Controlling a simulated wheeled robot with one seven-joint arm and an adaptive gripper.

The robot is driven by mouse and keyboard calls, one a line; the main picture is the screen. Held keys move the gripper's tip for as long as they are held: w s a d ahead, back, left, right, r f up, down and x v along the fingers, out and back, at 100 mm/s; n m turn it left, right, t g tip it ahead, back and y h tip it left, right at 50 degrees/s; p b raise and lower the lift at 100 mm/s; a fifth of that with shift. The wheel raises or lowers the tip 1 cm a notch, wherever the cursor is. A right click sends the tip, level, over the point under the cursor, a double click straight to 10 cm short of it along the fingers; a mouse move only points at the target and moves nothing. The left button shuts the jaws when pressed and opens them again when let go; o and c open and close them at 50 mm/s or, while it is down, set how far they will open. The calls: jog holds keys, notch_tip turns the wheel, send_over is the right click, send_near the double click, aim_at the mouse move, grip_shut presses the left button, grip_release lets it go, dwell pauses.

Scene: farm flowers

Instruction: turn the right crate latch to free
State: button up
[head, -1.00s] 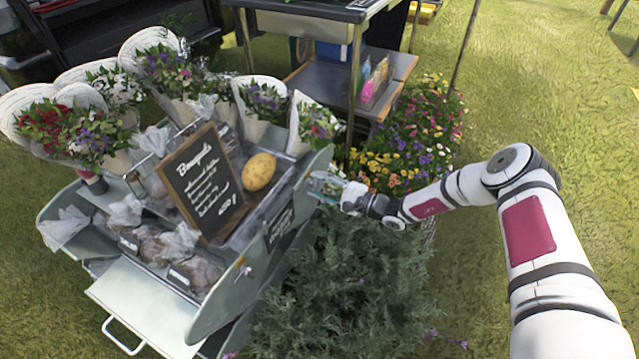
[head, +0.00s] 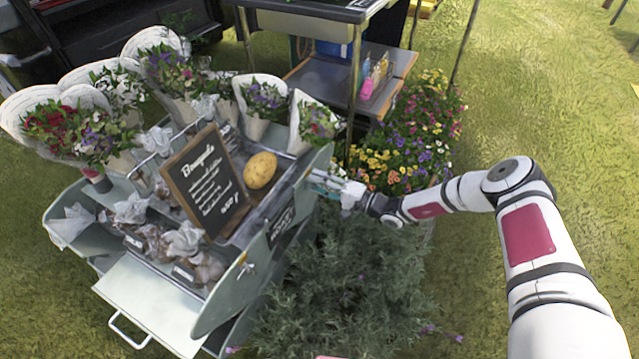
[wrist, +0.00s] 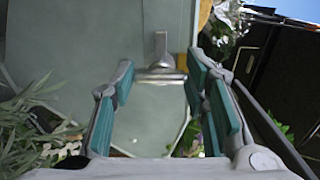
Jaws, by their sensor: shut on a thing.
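The right crate latch (wrist: 161,46) is a metal T-shaped handle on the crate's grey-green side panel (wrist: 95,30), in the wrist view. My gripper (wrist: 159,70) has a teal-padded finger at each end of the latch's crossbar and is shut on it. In the head view my gripper (head: 316,178) reaches the far right end of the crate (head: 222,302) from the right and hides this latch. A second latch (head: 246,270) shows on the near end of the same side panel.
A bushy green plant (head: 340,265) fills the space below my gripper. Colourful flowers (head: 415,130) stand behind it. Open grass (head: 540,100) lies to the right.

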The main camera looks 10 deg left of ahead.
dwell(0.3)
jog(key=o, duration=1.2)
jog(key=shift+c, duration=0.2)
jog(key=shift+d, duration=0.1)
jog(key=v, duration=1.2)
